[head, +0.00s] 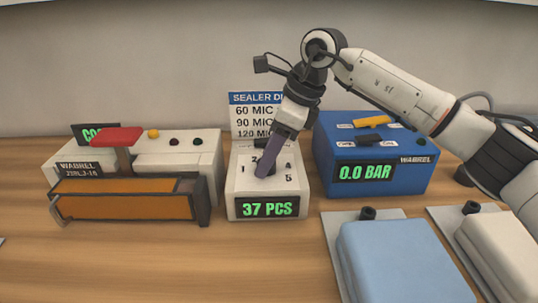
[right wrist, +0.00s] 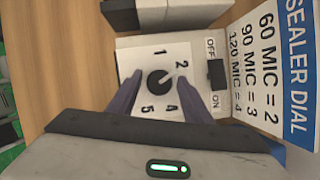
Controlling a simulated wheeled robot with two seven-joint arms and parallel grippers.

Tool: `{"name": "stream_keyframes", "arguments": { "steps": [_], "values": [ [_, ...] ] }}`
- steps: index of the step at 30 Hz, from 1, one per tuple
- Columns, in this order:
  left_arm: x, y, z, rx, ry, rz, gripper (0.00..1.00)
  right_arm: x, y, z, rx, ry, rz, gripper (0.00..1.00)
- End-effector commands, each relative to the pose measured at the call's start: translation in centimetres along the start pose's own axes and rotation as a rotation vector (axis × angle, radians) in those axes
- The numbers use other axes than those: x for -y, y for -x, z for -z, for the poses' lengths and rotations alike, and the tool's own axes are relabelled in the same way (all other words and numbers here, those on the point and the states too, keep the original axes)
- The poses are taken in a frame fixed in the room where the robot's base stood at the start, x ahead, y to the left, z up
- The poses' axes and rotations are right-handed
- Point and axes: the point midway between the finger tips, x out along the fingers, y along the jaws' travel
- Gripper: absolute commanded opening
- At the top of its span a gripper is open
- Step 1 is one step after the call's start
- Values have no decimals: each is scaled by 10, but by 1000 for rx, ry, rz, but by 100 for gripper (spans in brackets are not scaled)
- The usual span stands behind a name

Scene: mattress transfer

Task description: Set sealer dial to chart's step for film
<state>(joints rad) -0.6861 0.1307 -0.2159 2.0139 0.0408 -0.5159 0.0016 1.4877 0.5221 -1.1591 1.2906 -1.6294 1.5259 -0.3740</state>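The sealer dial (right wrist: 160,82) is a round black knob on a white box (head: 238,184) with printed step numbers around it. Its pale pointer line aims toward the 2 in the right wrist view; the 3 is hidden behind a finger. My right gripper (head: 265,170) is over the dial face, pointing down. In the right wrist view its two dark fingers are spread either side of the knob, with gaps visible. The chart (head: 257,112) stands behind the box; in the right wrist view (right wrist: 268,62) it reads 60 MIC = 2, 90 MIC = 3, 120 MIC = 4. My left gripper is out of view.
An OFF/ON switch (right wrist: 217,73) sits beside the dial. The box display (head: 267,208) reads 37 PCS. The sealer (head: 130,200) with a red handle stands left, a blue 0.0 BAR unit (head: 375,160) right. Blue (head: 390,260) and white (head: 500,245) packs lie front right.

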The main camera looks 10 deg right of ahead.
Motion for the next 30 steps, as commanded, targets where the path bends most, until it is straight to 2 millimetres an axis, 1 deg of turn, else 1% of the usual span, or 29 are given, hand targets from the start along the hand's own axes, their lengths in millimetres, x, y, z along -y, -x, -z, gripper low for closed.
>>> {"name": "stream_keyframes", "arguments": {
  "steps": [8,11,14,24,27,30],
  "values": [
    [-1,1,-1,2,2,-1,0,-1,-1,0,-2,-1,-2,51],
    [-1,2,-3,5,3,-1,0,0,3,0,-1,-1,-1,51],
    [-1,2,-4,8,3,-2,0,0,14,0,-1,-2,-1,51],
    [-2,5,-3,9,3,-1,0,0,79,0,1,-1,1,51],
    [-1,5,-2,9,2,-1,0,0,92,0,0,-1,0,51],
    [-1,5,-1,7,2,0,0,0,100,0,0,-1,0,51]
  ]
}}
